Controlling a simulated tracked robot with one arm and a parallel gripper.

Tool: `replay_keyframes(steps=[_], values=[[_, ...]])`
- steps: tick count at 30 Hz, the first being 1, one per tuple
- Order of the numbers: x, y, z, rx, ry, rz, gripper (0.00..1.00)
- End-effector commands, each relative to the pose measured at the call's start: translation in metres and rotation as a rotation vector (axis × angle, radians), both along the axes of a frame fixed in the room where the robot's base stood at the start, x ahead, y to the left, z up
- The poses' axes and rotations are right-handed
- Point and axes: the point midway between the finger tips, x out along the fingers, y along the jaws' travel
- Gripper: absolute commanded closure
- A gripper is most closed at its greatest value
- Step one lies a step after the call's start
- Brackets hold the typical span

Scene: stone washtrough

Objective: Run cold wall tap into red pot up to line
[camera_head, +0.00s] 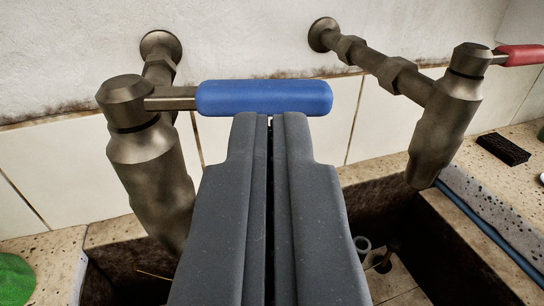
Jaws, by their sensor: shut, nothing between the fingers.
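The cold wall tap (152,165) is a bronze body on the left with a blue lever (263,96) pointing right. My gripper (270,119) is shut and empty. Its fingertips are at the lower edge of the blue lever, near its middle; I cannot tell whether they touch it. The tap's outlet is hidden low behind my gripper, and I see no water. The red pot is not in view, nor is its line.
A second wall tap (446,110) with a red lever (520,55) stands to the right. Below is the stone trough (465,240) with a dark basin. A dark brush or block (503,148) lies on the right ledge. A green object (14,278) is at lower left.

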Motion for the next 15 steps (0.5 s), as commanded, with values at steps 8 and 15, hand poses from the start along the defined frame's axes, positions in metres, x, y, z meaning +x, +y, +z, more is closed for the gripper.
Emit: replay_keyframes(steps=[8, 15], values=[[0.0143, -0.0006, 0.0009, 0.001, -0.003, 0.000, 1.00], [0.0141, -0.0004, 0.0009, 0.001, -0.003, 0.000, 1.00]])
